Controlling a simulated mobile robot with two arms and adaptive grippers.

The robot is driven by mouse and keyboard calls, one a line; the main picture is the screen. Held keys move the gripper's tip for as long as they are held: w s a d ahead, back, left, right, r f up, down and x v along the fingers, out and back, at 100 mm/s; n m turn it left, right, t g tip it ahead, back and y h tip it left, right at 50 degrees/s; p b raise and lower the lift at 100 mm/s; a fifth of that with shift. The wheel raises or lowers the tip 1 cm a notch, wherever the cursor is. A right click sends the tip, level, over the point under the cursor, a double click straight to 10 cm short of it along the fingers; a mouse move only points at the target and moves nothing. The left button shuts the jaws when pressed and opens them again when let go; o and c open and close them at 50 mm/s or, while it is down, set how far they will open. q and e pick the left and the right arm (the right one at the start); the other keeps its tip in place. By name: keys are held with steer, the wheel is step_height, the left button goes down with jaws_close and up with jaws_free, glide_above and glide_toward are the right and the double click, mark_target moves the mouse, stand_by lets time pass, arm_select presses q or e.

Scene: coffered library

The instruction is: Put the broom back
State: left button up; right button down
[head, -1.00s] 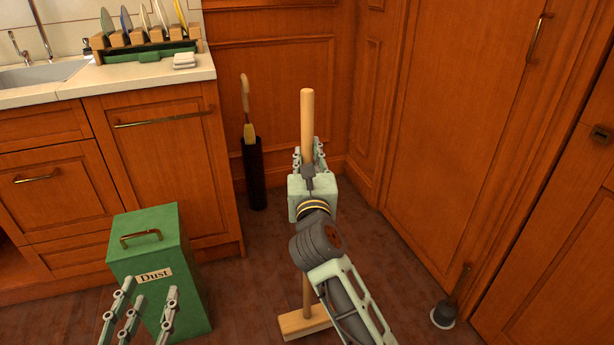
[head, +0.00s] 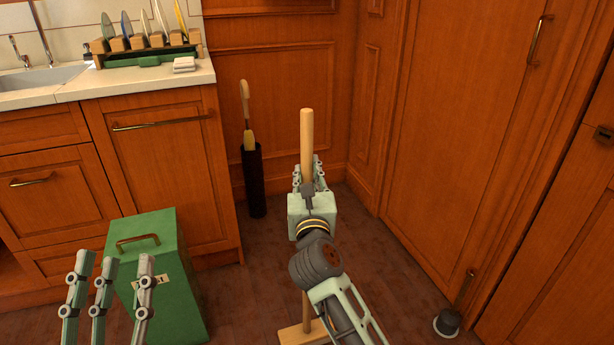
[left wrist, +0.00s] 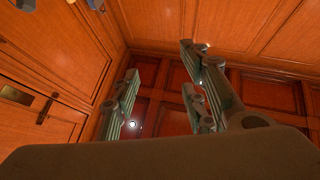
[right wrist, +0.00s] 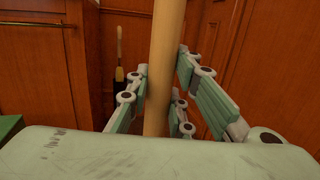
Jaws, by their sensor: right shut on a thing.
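The broom (head: 307,140) stands upright, its pale wooden handle rising through my right gripper (head: 308,170) and its wooden head (head: 300,334) low near the floor at the bottom of the head view. My right gripper is shut on the handle, which also shows between its fingers in the right wrist view (right wrist: 166,70). Whether the broom head touches the floor I cannot tell. My left gripper (head: 106,295) is empty with its fingers spread, in front of the green dust bin (head: 165,275).
A black umbrella stand (head: 254,185) with a cane-handled umbrella is against the back wall. A small dark brush in a holder (head: 447,322) stands by the right cabinets. The sink counter (head: 130,85) is at left.

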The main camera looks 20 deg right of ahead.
steer(key=c, duration=1.6)
jaws_free()
steer(key=shift+o, duration=0.2)
